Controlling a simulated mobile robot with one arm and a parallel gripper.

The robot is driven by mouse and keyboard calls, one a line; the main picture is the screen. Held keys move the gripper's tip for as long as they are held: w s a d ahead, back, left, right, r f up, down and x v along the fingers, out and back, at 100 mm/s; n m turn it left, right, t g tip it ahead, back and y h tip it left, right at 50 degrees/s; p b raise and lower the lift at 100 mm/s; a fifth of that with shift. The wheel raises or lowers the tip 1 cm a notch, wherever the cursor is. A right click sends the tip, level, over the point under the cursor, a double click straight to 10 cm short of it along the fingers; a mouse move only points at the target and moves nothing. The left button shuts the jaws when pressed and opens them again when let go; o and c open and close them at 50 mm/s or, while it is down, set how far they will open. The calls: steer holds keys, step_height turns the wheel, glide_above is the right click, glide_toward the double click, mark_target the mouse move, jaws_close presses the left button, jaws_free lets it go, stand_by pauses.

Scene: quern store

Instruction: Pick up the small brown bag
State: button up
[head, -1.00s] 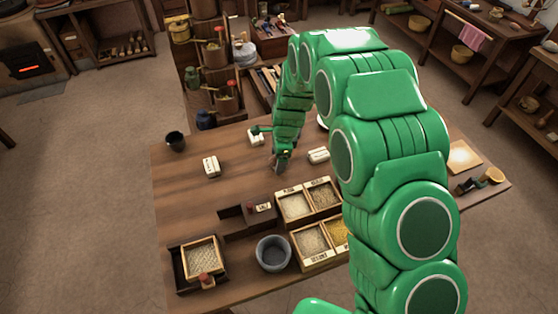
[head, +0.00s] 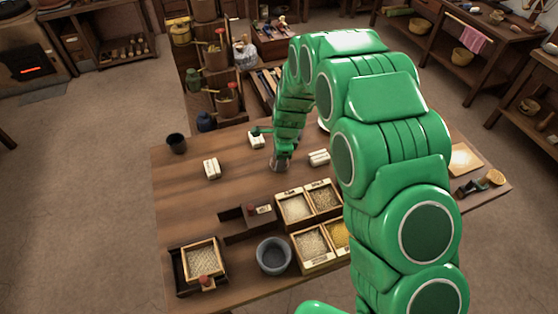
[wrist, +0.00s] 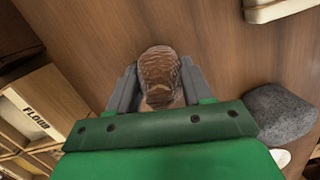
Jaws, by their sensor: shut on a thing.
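The small brown bag (wrist: 160,68) shows in the wrist view as a brown, wrinkled, rounded thing between the two grey fingers. My gripper (wrist: 157,92) is shut on it, one finger on each side. In the head view my gripper (head: 281,163) is low over the middle of the wooden table, and I cannot make out the bag clearly there. The lower part of the bag is hidden by the gripper in the wrist view.
White packets stand left (head: 212,168) and right (head: 319,157) of my gripper. Nearer are grain boxes (head: 294,207), a grey bowl (head: 273,256) and a framed tray (head: 201,258). A dark cup (head: 176,143) stands at the back left. The table's left middle is fairly clear.

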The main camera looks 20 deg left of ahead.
steer(key=shift+r, duration=0.45)
step_height(320, 180, up, 2)
steer(key=shift+s+d+r, duration=0.1)
steer(key=shift+r, duration=0.1)
steer(key=s+d+r, duration=0.8)
steer(key=s+r, duration=0.1)
steer(key=s, duration=0.1)
steer(key=w+d+r+n, duration=0.1)
steer(key=w+d, duration=0.2)
steer(key=w, duration=0.9)
steer(key=w+d+r+n, duration=0.1)
steer(key=w+d, duration=0.3)
steer(key=w, duration=0.8)
steer(key=shift+w+a+f, duration=0.9)
steer(key=shift+w+f, duration=0.75)
steer(key=shift+w, duration=0.55)
steer(key=shift+w+a+f, duration=0.85)
steer(key=shift+w+f, duration=0.85)
steer(key=shift+w, duration=0.45)
steer(key=shift+w+a+f, duration=0.9)
steer(key=shift+w+f, duration=0.75)
steer(key=shift+w, duration=0.55)
steer(key=shift+f, duration=1.45)
